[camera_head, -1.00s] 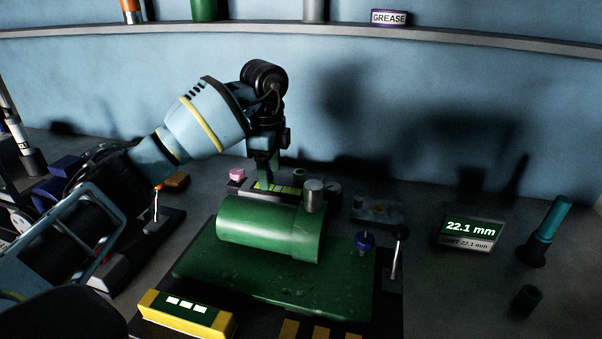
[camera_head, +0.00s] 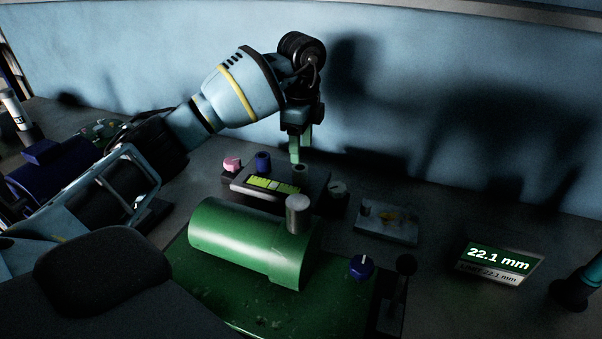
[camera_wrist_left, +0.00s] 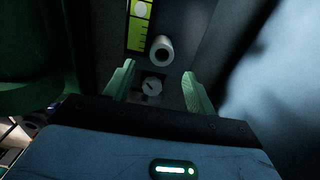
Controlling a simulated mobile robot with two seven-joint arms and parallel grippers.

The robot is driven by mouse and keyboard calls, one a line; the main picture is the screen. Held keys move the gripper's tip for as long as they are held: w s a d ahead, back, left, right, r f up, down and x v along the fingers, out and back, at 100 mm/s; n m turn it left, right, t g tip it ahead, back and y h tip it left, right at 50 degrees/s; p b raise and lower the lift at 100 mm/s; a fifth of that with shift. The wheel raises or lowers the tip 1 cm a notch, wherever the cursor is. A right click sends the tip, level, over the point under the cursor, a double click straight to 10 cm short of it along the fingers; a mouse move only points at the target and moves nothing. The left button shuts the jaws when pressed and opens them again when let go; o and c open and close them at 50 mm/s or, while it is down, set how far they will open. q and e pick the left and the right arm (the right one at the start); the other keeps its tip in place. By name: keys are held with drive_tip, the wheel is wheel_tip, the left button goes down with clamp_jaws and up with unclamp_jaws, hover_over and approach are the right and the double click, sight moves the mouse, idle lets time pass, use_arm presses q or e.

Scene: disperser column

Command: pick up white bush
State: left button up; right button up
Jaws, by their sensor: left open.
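The white bush (camera_wrist_left: 161,47) is a short pale tube with a dark bore, seen end-on in the left wrist view just beyond the fingertips. In the head view it is a small pale ring (camera_head: 300,168) at the right end of a dark block, partly hidden by the fingers. My left gripper (camera_head: 299,153) is above it, pointing down. In the left wrist view its two green fingers (camera_wrist_left: 158,70) are spread, with nothing held between them. My right gripper is not in view.
The dark block (camera_head: 240,187) carries a pink bush (camera_head: 232,163), a blue bush (camera_head: 263,160) and a yellow-green scale (camera_head: 273,185). In front are a green cylinder (camera_head: 245,240) and a grey post (camera_head: 298,213).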

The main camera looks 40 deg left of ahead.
sight(300, 167)
use_arm(q)
drive_tip(key=shift+w+f, duration=0.25)
drive_tip(key=shift+f, duration=0.8)
drive_tip(key=shift+s+f, duration=0.15)
drive_tip(key=shift+f, duration=0.1)
drive_tip(key=f, duration=0.4)
drive_tip(key=shift+a+f, duration=0.2)
drive_tip(key=shift+f, duration=0.1)
drive_tip(key=c, duration=1)
drive_tip(key=shift+c, duration=0.2)
drive_tip(key=shift+r, duration=0.1)
wheel_tip(300, 167, up, 10)
